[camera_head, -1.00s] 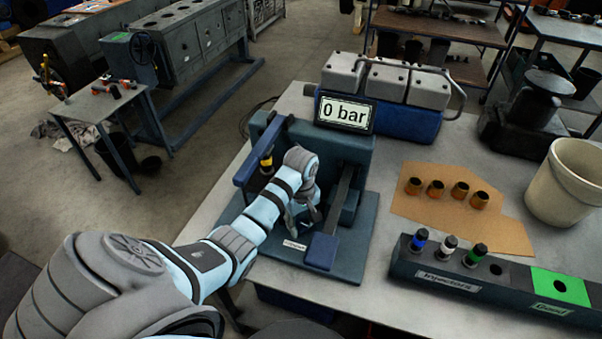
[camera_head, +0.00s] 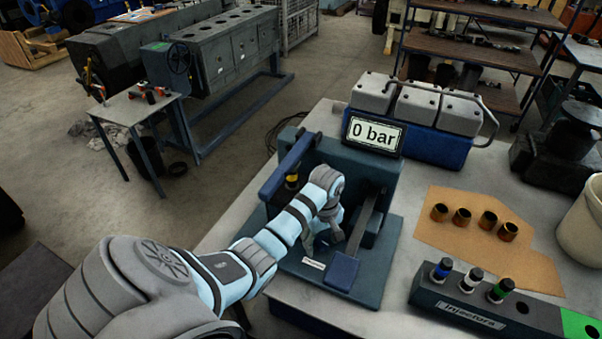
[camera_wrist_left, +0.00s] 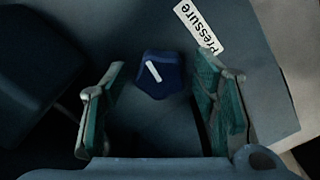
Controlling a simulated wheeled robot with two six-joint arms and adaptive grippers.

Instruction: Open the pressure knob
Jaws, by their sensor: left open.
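The pressure knob (camera_wrist_left: 158,82) is small and blue with a white pointer line. In the left wrist view it sits between the two fingers of my left gripper (camera_wrist_left: 161,92), with a gap on each side. A white "Pressure" label (camera_wrist_left: 198,27) lies beside it. In the head view my left gripper (camera_head: 327,238) points down over the base of the test stand (camera_head: 378,262) and hides the knob. The gripper is open and holds nothing. The display (camera_head: 374,135) on the stand reads 0 bar. My right gripper is not in view.
A blue lever arm (camera_head: 287,165) rises left of my gripper, and a lever with a blue pad (camera_head: 341,271) lies to its right. Right of the stand are an injector rack (camera_head: 470,310) and a cardboard sheet (camera_head: 450,230) with several brass cups.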

